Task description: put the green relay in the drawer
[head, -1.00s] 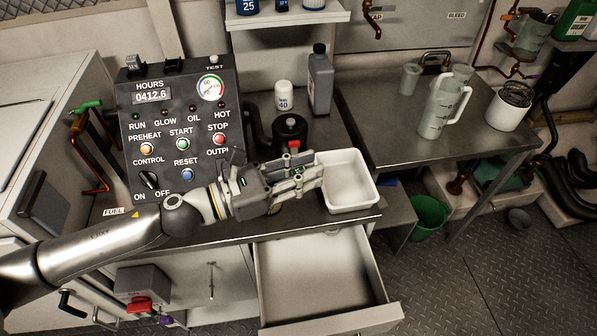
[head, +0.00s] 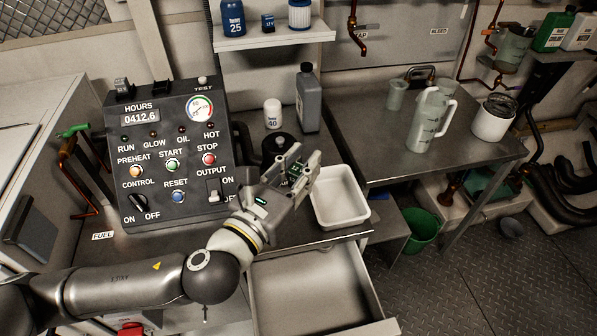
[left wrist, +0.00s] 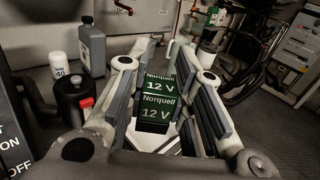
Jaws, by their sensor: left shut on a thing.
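The green relay (head: 296,171) is a small dark block between the fingers of my left gripper (head: 303,163). In the left wrist view the relay (left wrist: 157,100) shows two faces with white "Norquell 12 V" lettering. The left gripper (left wrist: 160,105) is shut on it and holds it up by the left edge of the white tray. The drawer (head: 305,290) below the worktop is pulled open, and the part in view is empty. My forearm covers some of its left side. My right gripper is out of view.
The white tray (head: 340,197) sits at the worktop's front right, above the drawer. A black control panel (head: 165,150) stands at left. A grey bottle (head: 308,98), a white "40" can (head: 272,113) and a black jar (head: 278,147) stand behind the gripper.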

